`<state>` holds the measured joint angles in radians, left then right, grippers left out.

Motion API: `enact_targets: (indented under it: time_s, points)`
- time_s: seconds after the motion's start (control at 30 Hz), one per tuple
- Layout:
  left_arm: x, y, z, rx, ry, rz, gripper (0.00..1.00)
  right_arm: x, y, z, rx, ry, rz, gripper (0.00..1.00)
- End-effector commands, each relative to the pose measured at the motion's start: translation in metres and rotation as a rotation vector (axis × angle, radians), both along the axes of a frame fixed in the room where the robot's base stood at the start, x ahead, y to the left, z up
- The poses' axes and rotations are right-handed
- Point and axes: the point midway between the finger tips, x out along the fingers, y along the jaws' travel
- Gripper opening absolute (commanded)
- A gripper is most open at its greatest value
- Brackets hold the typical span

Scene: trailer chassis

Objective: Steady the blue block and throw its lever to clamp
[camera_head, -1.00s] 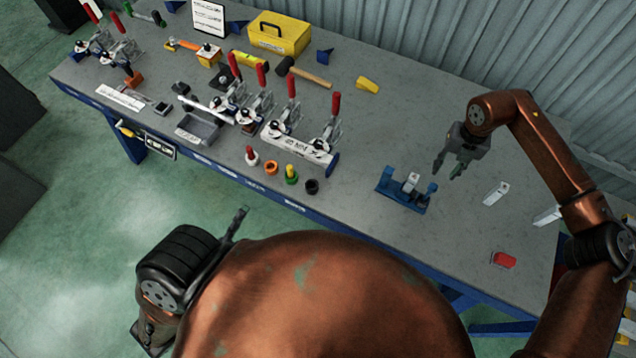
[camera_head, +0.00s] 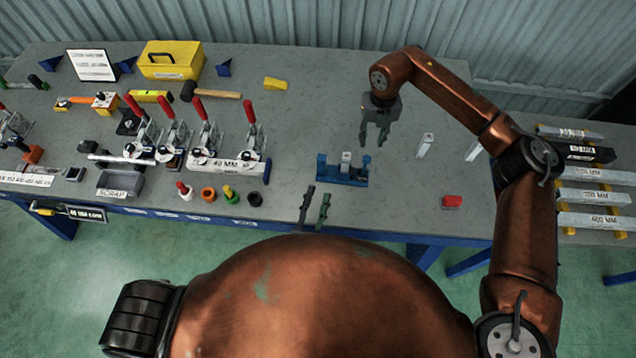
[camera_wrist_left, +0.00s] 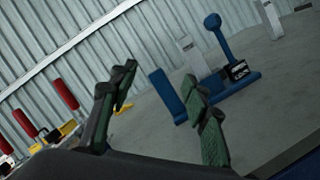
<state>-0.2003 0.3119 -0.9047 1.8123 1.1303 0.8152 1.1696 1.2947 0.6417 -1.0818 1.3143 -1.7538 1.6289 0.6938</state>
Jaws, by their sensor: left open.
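The blue block (camera_head: 342,178) sits near the front edge of the bench, with a pale metal piece (camera_head: 346,158) standing in its middle. Its blue round-knobbed lever (camera_head: 366,160) stands up at the right end; in the left wrist view the lever (camera_wrist_left: 224,42) is raised and leans slightly. My left gripper (camera_head: 315,206) is open and empty at the front edge, left of and in front of the block, apart from it. In the left wrist view the block's base (camera_wrist_left: 240,84) shows beyond the fingers. My right gripper (camera_head: 376,133) points down, open and empty, behind and right of the block.
Red-handled toggle clamps (camera_head: 205,148) and several small coloured pieces (camera_head: 208,194) stand to the left. Metal uprights (camera_head: 425,146) stand right of my right gripper. The bench around the blue block is mostly clear.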

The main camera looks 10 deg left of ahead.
Motion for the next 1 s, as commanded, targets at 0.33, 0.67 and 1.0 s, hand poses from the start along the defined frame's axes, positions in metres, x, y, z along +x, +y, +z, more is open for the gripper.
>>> enact_targets:
  time_s: [0.33, 0.67, 1.0]
  points:
    - [0.061, 0.009, -0.03, -0.662, 0.23, 0.026, 0.43, 0.0, 0.0, 0.0, 0.0, 0.0, 0.001, 0.29]
    - [0.084, 0.009, -0.039, -0.811, 0.281, 0.041, 0.43, 0.0, 0.0, 0.0, 0.0, 0.0, 0.0, 0.29]
    - [0.133, 0.009, -0.039, -0.807, 0.281, 0.041, 0.43, 0.0, 0.0, 0.0, 0.0, 0.0, 0.0, 0.29]
